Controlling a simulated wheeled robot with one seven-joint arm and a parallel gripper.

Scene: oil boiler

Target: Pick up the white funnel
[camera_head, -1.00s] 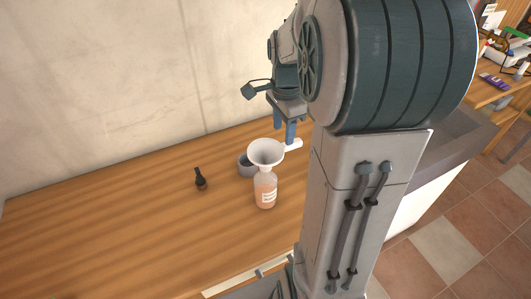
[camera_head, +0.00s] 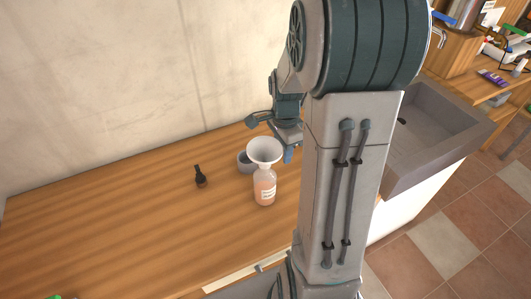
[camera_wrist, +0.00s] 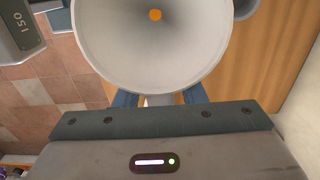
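The white funnel (camera_head: 265,150) sits upright in the mouth of a clear bottle (camera_head: 264,188) with pinkish liquid, on the wooden counter. In the wrist view the funnel's wide bowl (camera_wrist: 152,45) fills the top middle, with its orange-looking outlet hole at the centre. My gripper (camera_head: 289,154) is just right of the funnel, partly hidden by my arm. In the wrist view my gripper (camera_wrist: 160,97) has its two blue fingers apart, on either side of the funnel's pale handle. Gaps show beside the handle, so the fingers do not appear closed on it.
A grey round container (camera_head: 244,161) stands just behind the bottle. A small dark bottle (camera_head: 200,177) stands to the left. A grey sink (camera_head: 435,135) lies to the right, behind my arm.

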